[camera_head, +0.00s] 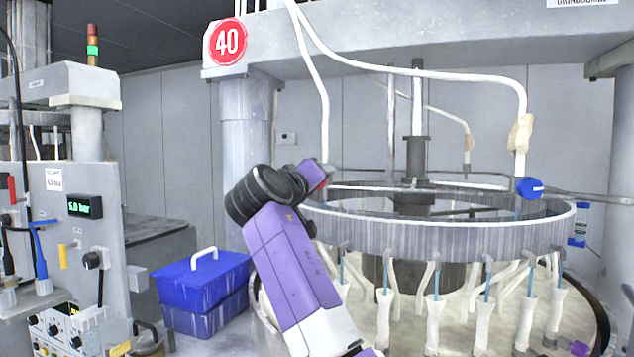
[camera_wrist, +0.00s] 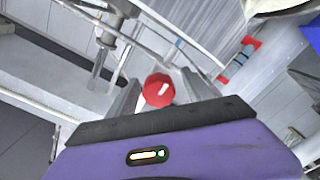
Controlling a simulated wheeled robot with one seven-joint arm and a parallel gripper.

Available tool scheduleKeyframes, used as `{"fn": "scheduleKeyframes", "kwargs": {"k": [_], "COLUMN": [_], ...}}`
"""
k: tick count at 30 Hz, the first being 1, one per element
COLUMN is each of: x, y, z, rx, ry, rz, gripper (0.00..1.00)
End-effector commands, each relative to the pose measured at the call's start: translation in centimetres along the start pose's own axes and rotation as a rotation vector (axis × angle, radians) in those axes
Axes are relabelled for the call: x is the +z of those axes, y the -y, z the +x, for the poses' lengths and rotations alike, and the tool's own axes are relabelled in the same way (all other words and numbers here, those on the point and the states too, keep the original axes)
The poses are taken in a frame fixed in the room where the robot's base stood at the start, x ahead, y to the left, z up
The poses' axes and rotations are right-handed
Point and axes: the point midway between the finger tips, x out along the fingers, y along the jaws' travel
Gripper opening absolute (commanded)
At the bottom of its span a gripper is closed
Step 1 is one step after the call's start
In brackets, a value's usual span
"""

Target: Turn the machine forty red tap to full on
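The red tap (camera_wrist: 156,94) is a round knob with a short white mark slanting up to the right, in the middle of the wrist view. My gripper (camera_wrist: 160,78) has one grey finger on each side of it, with a small gap showing on both sides, so it looks open around the knob. In the head view a little of the red tap (camera_head: 319,184) shows at the end of my purple wrist, left of the ring; most of it is hidden there. The red sign with 40 (camera_head: 228,41) marks the machine above.
A blue tap (camera_head: 530,188) is on the ring's right side. The grey ring (camera_head: 420,236) with several hanging hoses is close beside my arm. A blue toolbox (camera_head: 205,285) stands at lower left, near a control panel (camera_head: 90,240). White hoses hang overhead.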

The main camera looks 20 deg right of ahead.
Motion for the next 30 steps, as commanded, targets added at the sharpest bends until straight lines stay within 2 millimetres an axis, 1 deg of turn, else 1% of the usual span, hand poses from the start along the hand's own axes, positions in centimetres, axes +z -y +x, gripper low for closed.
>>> {"fn": "scheduleKeyframes", "kwargs": {"k": [7,10,14,18,22,25,30], "x": [-0.1,-0.1,0.0,0.0,0.0,0.0,0.0], "y": [-0.1,0.0,0.1,0.1,0.1,0.1,0.0], "z": [-0.1,-0.6,-2.4,-4.8,-6.6,-7.4,-7.9], "rx": [0.002,0.002,0.002,0.001,0.001,0.000,0.001], "ry": [-0.002,-0.003,-0.005,-0.005,-0.004,-0.003,-0.001], "rz": [0.000,0.001,0.002,0.002,0.001,0.000,-0.001], "gripper": [0.59,0.59,0.59,0.59,0.59,0.59,0.59]}}
